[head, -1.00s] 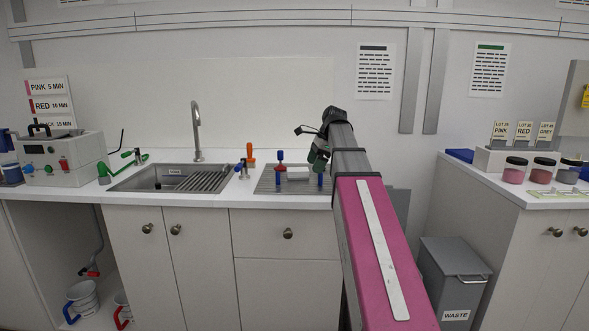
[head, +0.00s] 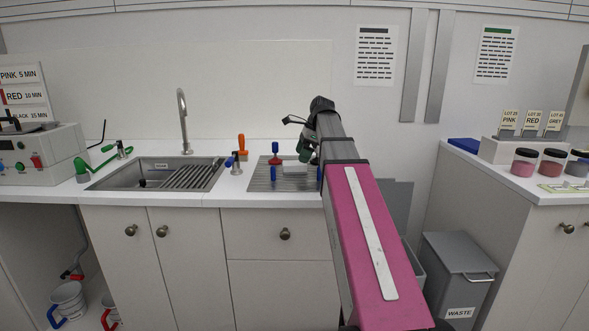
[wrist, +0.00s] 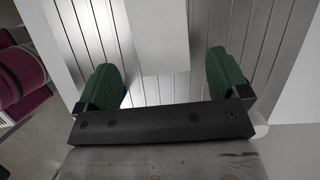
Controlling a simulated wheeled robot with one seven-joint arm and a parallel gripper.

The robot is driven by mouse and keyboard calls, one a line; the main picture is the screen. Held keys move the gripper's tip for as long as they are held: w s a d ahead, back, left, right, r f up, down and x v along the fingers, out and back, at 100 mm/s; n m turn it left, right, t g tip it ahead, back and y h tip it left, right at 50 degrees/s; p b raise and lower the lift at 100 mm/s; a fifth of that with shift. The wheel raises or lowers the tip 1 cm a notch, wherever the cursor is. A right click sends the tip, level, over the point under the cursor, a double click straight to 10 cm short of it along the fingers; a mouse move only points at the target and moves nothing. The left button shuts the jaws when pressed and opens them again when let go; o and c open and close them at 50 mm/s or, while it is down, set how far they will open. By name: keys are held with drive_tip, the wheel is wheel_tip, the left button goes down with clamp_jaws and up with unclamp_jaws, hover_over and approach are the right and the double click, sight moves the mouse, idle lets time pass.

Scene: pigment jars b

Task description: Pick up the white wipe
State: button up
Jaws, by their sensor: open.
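The white wipe (head: 294,168) looks like a small pale block on the ribbed metal drainboard (head: 260,182) right of the sink. In the wrist view a plain white surface (wrist: 158,35), which appears to be the wipe, lies ahead and between the green finger pads. My gripper (head: 306,150) is at the wipe in the head view, and its fingers are partly hidden by the arm. In the wrist view my gripper (wrist: 164,78) is open, with nothing visibly clamped. I cannot tell whether the pads touch the wipe.
A red-and-blue tool (head: 275,154) and a blue post (head: 273,174) stand close to the wipe. The sink (head: 160,174) and tap (head: 183,120) are to the left.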

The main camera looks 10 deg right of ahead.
sight(298, 163)
drive_tip(key=shift+x, duration=2.6)
drive_tip(key=shift+w+r, duration=0.1)
drive_tip(key=c, duration=1)
